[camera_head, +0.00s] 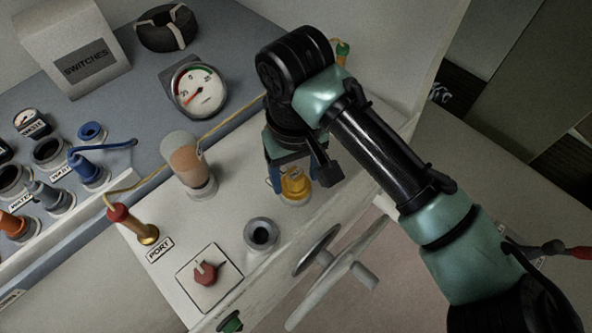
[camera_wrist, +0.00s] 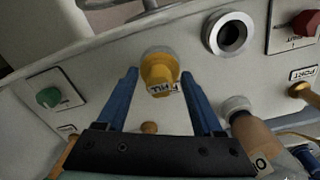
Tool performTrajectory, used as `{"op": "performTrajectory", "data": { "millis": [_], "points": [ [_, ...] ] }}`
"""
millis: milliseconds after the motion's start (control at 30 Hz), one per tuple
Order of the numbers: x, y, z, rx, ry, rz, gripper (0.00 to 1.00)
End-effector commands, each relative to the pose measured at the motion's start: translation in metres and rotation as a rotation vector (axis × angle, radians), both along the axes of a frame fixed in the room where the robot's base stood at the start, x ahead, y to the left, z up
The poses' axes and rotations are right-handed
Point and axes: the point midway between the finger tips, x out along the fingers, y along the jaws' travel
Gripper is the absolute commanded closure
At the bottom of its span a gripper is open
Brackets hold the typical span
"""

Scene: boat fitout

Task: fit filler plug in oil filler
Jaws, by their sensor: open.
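A yellow plug (camera_head: 296,187) with a small label sits upright at a pale round collar on the white panel, under my gripper (camera_head: 293,180). The wrist view shows the yellow plug (camera_wrist: 158,71) between the blue fingertips of my gripper (camera_wrist: 158,76). The fingers are open, one on each side of it, with visible gaps. Its lower end is hidden, so how deep it sits I cannot tell. A grey ring with an open dark hole (camera_head: 262,234) is nearby on the panel, and the hole also shows in the wrist view (camera_wrist: 230,36). Neither carries a readable oil label.
A red switch (camera_head: 205,273), a handwheel (camera_head: 318,250), a gauge (camera_head: 199,90) and several blue and orange connectors are around.

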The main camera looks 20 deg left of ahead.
Motion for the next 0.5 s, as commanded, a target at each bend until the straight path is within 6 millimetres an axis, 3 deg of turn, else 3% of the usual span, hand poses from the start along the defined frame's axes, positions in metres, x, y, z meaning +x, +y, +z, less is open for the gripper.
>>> {"op": "performTrajectory", "data": {
  "millis": [267, 500],
  "points": [
    [0.001, 0.001, 0.014, 0.001, -0.002, 0.001, 0.32],
    [0.001, 0.001, 0.066, 0.0, -0.005, 0.002, 0.32]
  ]
}}
